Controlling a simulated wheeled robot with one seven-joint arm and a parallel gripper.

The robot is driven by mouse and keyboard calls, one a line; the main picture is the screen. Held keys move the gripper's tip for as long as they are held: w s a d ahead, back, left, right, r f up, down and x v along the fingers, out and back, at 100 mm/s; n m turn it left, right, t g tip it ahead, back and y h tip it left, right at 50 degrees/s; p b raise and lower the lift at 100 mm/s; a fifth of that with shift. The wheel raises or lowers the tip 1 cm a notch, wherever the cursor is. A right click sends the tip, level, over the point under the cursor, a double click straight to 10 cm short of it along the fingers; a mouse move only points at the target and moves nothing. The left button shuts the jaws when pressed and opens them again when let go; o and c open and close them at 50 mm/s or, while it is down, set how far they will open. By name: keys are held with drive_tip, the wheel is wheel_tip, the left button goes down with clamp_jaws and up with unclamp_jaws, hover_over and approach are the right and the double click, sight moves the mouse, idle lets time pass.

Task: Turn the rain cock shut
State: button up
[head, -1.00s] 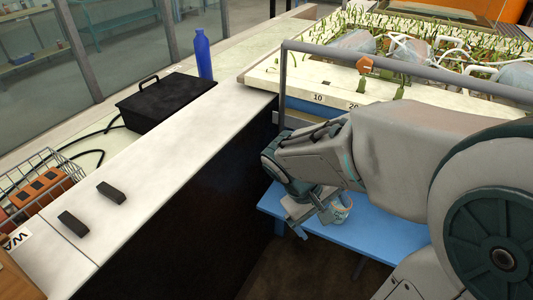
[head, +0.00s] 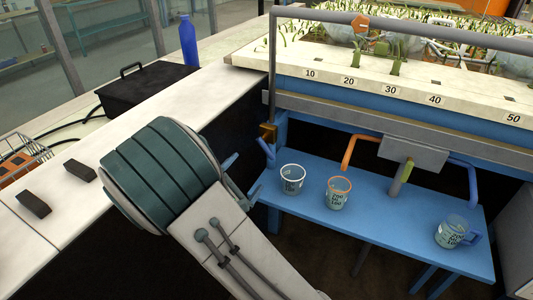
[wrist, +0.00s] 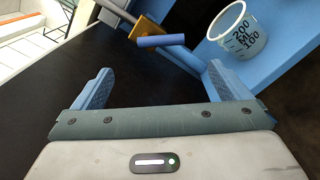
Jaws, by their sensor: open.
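A small brass cock body (head: 268,133) with a blue lever (head: 265,150) sits at the left front corner of the flume frame; I take it to be the rain cock. The lever slants down in the head view. In the wrist view, the brass body (wrist: 146,27) and the blue lever (wrist: 162,41) lie ahead of the fingers, the lever roughly level across the picture. My gripper (head: 243,176) is open and empty, its fingers just short of the lever. In the wrist view, the lever shows beyond the gap of my gripper (wrist: 160,70), apart from both fingers.
A blue shelf (head: 385,228) carries a white-rimmed cup (head: 292,180), an orange-rimmed cup (head: 338,194) and a blue-handled cup (head: 451,231). The first stands close right of my gripper. An orange pipe (head: 358,140) and a blue pipe (head: 462,167) hang above. The pale counter (head: 110,150) edges my left.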

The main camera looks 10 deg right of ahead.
sight(265, 150)
drive_tip(key=x, duration=1.3)
drive_tip(key=shift+w+d+b, duration=0.15)
drive_tip(key=shift+d+b, duration=0.1)
drive_tip(key=shift+b, duration=0.1)
drive_tip(key=c, duration=1.4)
drive_tip(key=shift+a, duration=0.1)
